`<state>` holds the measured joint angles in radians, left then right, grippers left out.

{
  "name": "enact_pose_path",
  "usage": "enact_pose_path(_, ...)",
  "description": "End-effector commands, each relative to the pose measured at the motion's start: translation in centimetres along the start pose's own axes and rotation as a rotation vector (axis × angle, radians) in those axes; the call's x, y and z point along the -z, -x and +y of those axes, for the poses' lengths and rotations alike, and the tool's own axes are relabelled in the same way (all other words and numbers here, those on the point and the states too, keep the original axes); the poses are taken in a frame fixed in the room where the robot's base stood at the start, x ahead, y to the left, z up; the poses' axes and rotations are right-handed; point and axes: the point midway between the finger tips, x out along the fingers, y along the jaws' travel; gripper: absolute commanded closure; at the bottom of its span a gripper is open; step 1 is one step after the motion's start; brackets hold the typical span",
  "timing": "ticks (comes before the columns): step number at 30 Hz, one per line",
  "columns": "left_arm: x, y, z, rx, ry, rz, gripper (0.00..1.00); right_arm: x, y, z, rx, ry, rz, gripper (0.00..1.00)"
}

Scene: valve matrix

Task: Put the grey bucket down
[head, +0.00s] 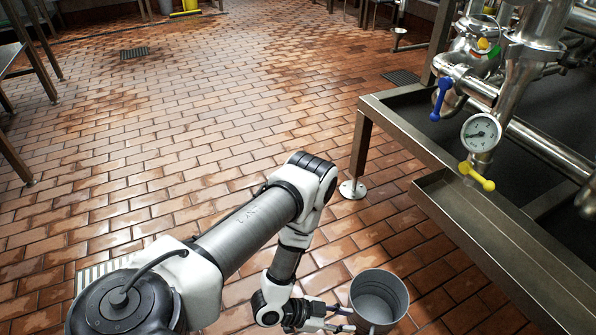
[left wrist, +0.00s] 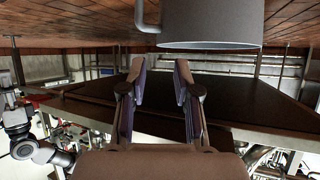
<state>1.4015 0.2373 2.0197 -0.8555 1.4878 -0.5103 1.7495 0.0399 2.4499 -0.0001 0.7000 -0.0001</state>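The grey bucket (head: 379,298) is upright at the bottom of the head view, its open top facing up and its base cut off by the frame edge. I cannot tell for certain whether it rests on the floor. My left gripper (head: 340,318) is just left of it. In the left wrist view, which is upside down, the bucket (left wrist: 212,22) is at the top with a bent side handle (left wrist: 144,24). My right gripper is not in view.
A steel frame (head: 425,142) with pipes, a gauge (head: 481,133), a blue valve handle (head: 440,100) and a yellow one (head: 477,177) stands at the right. Its foot (head: 352,189) is beyond the bucket. The tiled floor (head: 220,100) is mostly clear towards the back.

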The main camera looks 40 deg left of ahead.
Motion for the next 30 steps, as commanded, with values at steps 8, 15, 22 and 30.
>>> enact_pose_path(8,-3.5,9.7,3.1,0.271,0.573,-0.834,0.69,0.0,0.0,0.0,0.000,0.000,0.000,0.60)
enact_pose_path(15,-3.7,14.5,4.7,0.409,0.746,-1.029,0.69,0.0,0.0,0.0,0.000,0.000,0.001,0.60)
enact_pose_path(22,-3.7,14.5,4.7,0.407,0.742,-1.026,0.69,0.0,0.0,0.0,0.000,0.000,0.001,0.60)
enact_pose_path(30,-3.8,14.4,4.7,0.406,0.741,-1.024,0.69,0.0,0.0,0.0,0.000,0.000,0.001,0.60)
